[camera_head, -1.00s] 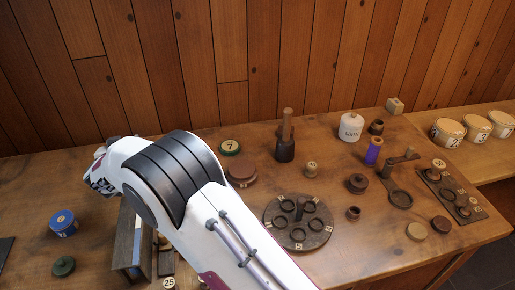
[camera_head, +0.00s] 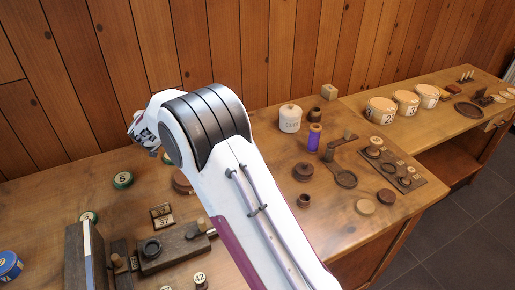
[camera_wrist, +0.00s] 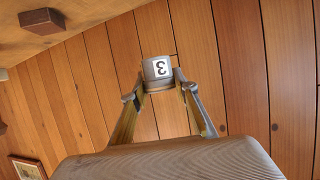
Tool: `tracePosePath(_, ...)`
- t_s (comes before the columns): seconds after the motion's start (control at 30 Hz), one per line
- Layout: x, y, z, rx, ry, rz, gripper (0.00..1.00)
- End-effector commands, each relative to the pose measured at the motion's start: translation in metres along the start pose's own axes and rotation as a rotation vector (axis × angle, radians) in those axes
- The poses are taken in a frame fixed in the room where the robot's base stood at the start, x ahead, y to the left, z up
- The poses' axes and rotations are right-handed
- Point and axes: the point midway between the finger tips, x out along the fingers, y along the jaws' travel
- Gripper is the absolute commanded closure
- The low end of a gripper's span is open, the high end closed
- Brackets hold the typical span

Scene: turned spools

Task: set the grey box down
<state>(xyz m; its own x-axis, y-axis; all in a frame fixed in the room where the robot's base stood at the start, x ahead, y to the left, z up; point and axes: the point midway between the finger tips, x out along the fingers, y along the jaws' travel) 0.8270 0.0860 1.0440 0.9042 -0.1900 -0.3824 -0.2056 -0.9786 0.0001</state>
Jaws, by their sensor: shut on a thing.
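My gripper (camera_wrist: 159,88) is shut on the grey box (camera_wrist: 157,68). The box is small, with a white label bearing a dark 3, and sits between the fingertips in the wrist view. Behind it is only the plank wall, so it is held up, clear of the table in that view. In the head view my gripper (camera_head: 142,132) is at the far end of my white arm, near the wall at upper left. It is mostly hidden by the arm there, and the box cannot be made out.
The wooden table (camera_head: 330,235) holds a white jar (camera_head: 290,118), a purple spool (camera_head: 314,138), a dark plate of knobs (camera_head: 395,168) and a dark upright rack (camera_head: 85,262). White tubs (camera_head: 381,110) stand on the side bench. The wrist view shows a brown block (camera_wrist: 40,20).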

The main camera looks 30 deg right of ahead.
Motion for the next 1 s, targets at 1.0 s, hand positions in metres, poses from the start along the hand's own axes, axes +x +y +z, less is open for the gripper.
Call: tracePosePath(1.0,0.023,0.25,-0.037,0.031,-0.001,0.078,0.86)
